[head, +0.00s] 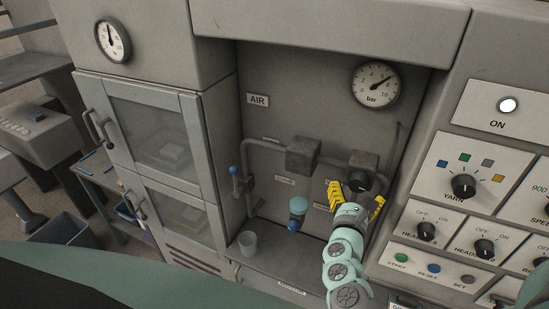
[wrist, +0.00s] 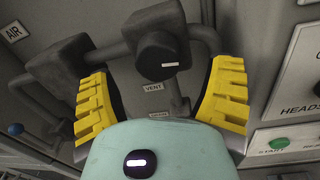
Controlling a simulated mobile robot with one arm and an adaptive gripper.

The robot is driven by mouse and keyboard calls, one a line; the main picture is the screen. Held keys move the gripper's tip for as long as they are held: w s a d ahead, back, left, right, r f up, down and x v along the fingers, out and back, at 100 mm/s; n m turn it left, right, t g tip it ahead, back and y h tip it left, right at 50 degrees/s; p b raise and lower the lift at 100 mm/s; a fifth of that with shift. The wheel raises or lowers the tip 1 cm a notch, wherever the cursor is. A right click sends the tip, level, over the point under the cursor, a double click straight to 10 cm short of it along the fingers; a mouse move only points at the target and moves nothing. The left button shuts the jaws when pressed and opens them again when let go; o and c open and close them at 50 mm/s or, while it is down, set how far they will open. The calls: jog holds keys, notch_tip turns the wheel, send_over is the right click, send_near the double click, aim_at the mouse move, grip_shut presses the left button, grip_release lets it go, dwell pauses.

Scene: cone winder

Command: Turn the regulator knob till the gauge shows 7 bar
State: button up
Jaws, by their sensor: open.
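The gauge (head: 375,84), marked bar, is a round white dial on the back panel. Its needle points to the upper right, roughly between 6 and 8; the exact value is too small to read. The regulator knob (wrist: 157,57) appears to be the dark round knob on the pipework; in the head view it is a dark shape (head: 358,181) beyond my fingers, partly covered. My gripper (head: 357,193) is open, its yellow fingers pointing at the knob. In the wrist view the fingers (wrist: 160,85) stand apart on either side, with gaps to the knob.
Pipes and a dark block (head: 302,155) run left of the knob. The control panel (head: 463,160) stands close on the right. A second gauge (head: 112,40) is upper left.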

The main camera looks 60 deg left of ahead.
jog(key=shift+x, duration=1.35)
jog(key=shift+s, duration=0.1)
jog(key=c, duration=1.2)
jog(key=shift+f, duration=0.15)
